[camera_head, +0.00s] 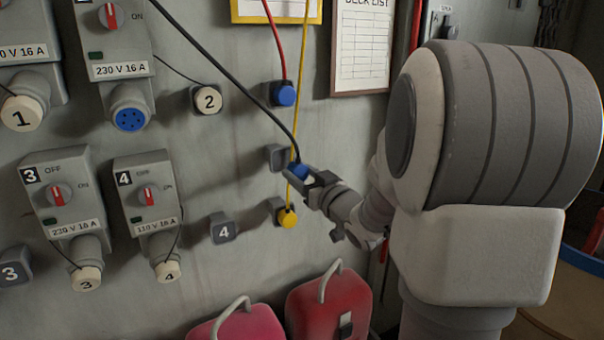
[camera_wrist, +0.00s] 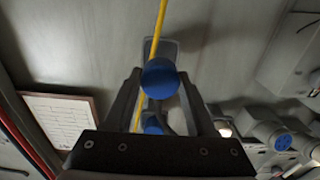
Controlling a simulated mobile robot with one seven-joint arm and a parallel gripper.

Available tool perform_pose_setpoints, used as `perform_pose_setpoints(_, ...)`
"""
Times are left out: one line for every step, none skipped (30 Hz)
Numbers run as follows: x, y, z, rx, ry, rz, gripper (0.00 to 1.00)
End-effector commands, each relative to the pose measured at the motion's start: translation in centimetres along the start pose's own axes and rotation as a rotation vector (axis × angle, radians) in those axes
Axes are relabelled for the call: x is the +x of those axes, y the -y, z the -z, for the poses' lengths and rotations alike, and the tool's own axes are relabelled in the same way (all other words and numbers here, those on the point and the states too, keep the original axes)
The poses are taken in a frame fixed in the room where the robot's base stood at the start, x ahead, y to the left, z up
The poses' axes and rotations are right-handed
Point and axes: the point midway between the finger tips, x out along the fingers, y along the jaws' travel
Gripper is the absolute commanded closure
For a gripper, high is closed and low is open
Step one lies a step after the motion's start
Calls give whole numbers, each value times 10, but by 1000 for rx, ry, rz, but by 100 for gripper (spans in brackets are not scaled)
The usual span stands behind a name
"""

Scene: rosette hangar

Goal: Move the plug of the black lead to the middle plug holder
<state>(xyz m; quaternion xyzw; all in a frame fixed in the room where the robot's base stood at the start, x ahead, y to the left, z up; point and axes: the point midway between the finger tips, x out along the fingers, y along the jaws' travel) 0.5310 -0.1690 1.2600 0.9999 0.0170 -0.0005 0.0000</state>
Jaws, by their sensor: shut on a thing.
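The black lead (camera_head: 225,75) runs down from the top left to its blue plug (camera_head: 299,170). My gripper (camera_head: 312,180) is shut on this plug, which also shows between the fingers in the wrist view (camera_wrist: 160,77). The grey middle plug holder (camera_head: 277,156) is on the wall just behind and left of the plug. In the wrist view a grey holder (camera_wrist: 168,50) shows behind the plug; I cannot tell whether they touch. The upper holder bears the red lead's blue plug (camera_head: 284,95). The lower holder bears the yellow lead's yellow plug (camera_head: 287,217).
The yellow lead (camera_head: 302,80) hangs down the wall close by the held plug. The red lead (camera_head: 275,40) hangs above. Switch boxes (camera_head: 60,195) and sockets are at the left. Red cases (camera_head: 328,305) stand below. A deck list (camera_head: 361,50) hangs at the upper right.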

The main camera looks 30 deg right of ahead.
Motion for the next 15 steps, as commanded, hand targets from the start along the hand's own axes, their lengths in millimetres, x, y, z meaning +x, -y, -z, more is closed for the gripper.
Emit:
perform_pose_setpoints(5,0,0,1,-1,2,100)
perform_pose_setpoints(8,0,0,1,-2,2,100)
perform_pose_setpoints(12,1,0,1,-1,1,100)
perform_pose_setpoints(15,1,0,1,-1,2,100)
perform_pose_setpoints(18,1,0,1,-1,2,100)
perform_pose_setpoints(22,1,0,1,-2,2,100)
perform_pose_setpoints(24,1,0,1,-2,2,100)
perform_pose_setpoints(27,0,1,0,-2,1,100)
perform_pose_setpoints(31,0,1,0,-2,1,100)
perform_pose_setpoints(33,0,0,0,-2,1,100)
perform_pose_setpoints(36,0,0,0,-1,1,100)
perform_pose_setpoints(38,0,0,0,-2,1,100)
perform_pose_setpoints(40,1,1,0,-2,1,100)
perform_pose_setpoints(42,1,1,0,-3,2,100)
perform_pose_setpoints(44,1,1,0,-2,2,100)
